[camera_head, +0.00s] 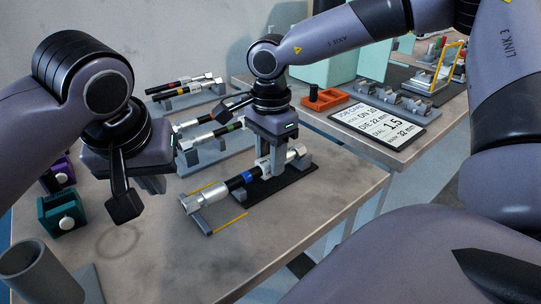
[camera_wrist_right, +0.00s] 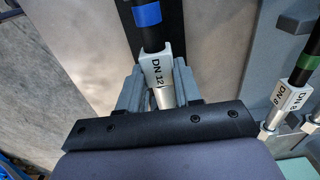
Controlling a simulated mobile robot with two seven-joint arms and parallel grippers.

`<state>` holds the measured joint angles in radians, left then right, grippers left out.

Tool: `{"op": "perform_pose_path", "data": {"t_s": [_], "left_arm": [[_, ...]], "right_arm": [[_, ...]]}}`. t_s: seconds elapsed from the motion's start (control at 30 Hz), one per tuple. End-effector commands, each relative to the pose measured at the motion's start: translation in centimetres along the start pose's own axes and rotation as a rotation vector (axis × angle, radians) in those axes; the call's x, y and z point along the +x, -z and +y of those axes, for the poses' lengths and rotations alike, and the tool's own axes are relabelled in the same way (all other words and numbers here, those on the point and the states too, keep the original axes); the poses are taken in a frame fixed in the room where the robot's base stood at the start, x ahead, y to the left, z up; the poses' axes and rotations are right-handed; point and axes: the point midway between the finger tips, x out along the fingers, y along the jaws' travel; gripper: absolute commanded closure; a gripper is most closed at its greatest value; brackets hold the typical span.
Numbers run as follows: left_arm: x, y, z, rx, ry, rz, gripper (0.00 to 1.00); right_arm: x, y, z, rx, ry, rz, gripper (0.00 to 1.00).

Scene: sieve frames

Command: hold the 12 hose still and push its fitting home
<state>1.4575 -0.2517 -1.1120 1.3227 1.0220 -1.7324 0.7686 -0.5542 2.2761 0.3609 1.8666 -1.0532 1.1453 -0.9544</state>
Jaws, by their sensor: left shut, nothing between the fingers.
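The 12 hose lies on a dark stand (camera_head: 285,186) at the front of the bench. It has a black body with a blue band (camera_head: 249,174) and a silver fitting (camera_head: 197,202) at its near left end. In the right wrist view its collar (camera_wrist_right: 157,72) reads DN 12. My right gripper (camera_head: 276,166) is down over the collar, its fingers on either side; I cannot tell whether they press on it. My left gripper (camera_head: 154,185) is shut and empty, above the bench, left of the silver fitting and apart from it.
Other hoses (camera_head: 213,135) rest on racks behind. Green (camera_head: 62,212) and purple (camera_head: 57,174) blocks stand at the left, with a grey tube (camera_head: 30,268) in front. A job card (camera_head: 377,124) and orange tray (camera_head: 325,98) are at right. The front bench surface is mostly clear.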

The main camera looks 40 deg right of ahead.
Motion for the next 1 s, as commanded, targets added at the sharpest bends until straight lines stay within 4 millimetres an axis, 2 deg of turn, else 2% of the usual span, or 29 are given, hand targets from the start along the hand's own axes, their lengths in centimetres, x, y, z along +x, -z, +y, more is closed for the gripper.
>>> {"op": "perform_pose_path", "data": {"t_s": [0.03,0.1,0.47,0.57,0.8,1.0], "left_arm": [[0.0,0.0,0.0,0.0,0.0,0.0,1.0],[0.0,0.0,0.0,0.0,0.0,0.0,1.0],[0.0,0.0,0.0,0.0,0.0,0.0,1.0],[0.0,0.0,0.0,0.0,0.0,0.0,1.0],[0.0,0.0,0.0,0.0,0.0,0.0,1.0],[0.0,0.0,0.0,0.0,0.0,0.0,1.0]], "right_arm": [[-0.1,0.0,0.0,0.0,0.002,-0.001,0.53],[-0.1,0.0,0.0,0.0,0.002,-0.001,0.37],[-0.6,0.0,-0.1,0.0,0.003,0.0,0.37],[-1.9,0.0,-0.1,0.001,0.006,0.0,0.37],[-7.0,0.0,-0.1,0.001,0.007,0.0,0.37],[-10.5,0.0,-0.1,0.001,0.004,0.001,0.37]]}}
